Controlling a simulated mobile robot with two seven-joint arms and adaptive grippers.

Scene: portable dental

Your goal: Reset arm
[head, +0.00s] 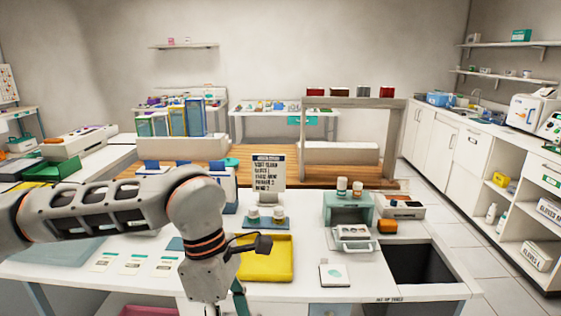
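My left arm (95,212) comes in from the left, bends at a joint in front of the table's middle, and drops toward the lower edge of the head view. A dark part (257,243) juts right from its lower end, over the yellow tray (277,268). The fingers are not clear, so I cannot tell whether the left gripper is open or shut, or whether it holds anything. My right arm and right gripper are not in view.
The white table (310,285) holds cards, a blue stand with small jars (266,214), a sign (268,172), a grey-green box (348,208) and a white pad (334,276). A dark opening (420,264) lies at its right. White cabinets (440,140) stand along the right wall.

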